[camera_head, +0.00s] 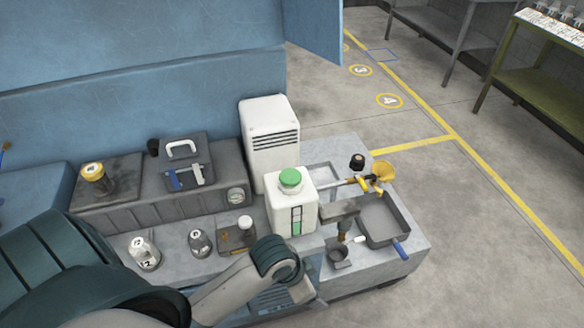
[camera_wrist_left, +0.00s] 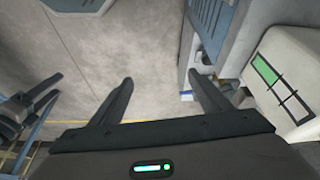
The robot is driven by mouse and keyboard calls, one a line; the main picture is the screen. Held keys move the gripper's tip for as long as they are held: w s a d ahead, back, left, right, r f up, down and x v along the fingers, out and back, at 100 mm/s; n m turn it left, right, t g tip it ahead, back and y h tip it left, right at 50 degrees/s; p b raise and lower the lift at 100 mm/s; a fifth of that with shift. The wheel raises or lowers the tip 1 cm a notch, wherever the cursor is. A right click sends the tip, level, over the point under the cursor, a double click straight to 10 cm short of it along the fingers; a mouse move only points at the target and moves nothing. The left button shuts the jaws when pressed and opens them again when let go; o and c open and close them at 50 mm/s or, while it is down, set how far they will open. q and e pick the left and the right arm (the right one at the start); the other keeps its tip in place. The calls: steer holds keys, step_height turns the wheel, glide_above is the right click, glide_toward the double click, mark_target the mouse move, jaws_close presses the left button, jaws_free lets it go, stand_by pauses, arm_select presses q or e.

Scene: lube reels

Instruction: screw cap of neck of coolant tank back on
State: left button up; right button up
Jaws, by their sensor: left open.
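The white coolant tank (camera_head: 279,217) stands upright on the grey bench, with a gauge window showing green on its front. A green cap (camera_head: 291,178) sits on top of it; I cannot tell whether it is screwed down. In the left wrist view the tank (camera_wrist_left: 289,58) fills the right side, with its gauge facing me and its cap out of frame. My left gripper (camera_wrist_left: 160,88) is open and empty, its fingers beside the tank and over the floor. In the head view I cannot make out its fingers; my arm shows in front of the bench.
A tall white vented container (camera_head: 272,133) stands behind the tank. A grey pan (camera_head: 383,222), a yellow funnel (camera_head: 383,170) and a small black item (camera_head: 357,161) lie to its right. A blue wall (camera_head: 140,50) rises behind.

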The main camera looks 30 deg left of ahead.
arm_select(q)
steer(key=w+r+m+g, duration=0.1)
steer(key=w+r+m, duration=0.3)
steer(key=w+r, duration=0.25)
arm_select(e)
steer(key=s+d+f+g, duration=0.1)
steer(key=s+f, duration=0.2)
steer(key=f, duration=0.6)
steer(key=s+f, duration=0.4)
steer(key=f, duration=0.6)
arm_select(q)
step_height(320, 180, up, 24)
steer(key=m+g+y, duration=0.3)
glide_above(292, 176)
steer(key=shift+a, duration=0.1)
arm_select(e)
steer(key=s+d+f+g, duration=0.1)
steer(key=s+d+f, duration=0.1)
steer(key=s+f, duration=0.8)
steer(key=s, duration=0.4)
steer(key=shift+s+d+f, duration=0.2)
steer(key=shift+d+f, duration=0.1)
steer(key=shift+d, duration=0.05)
arm_select(q)
steer(key=shift+p, duration=0.3)
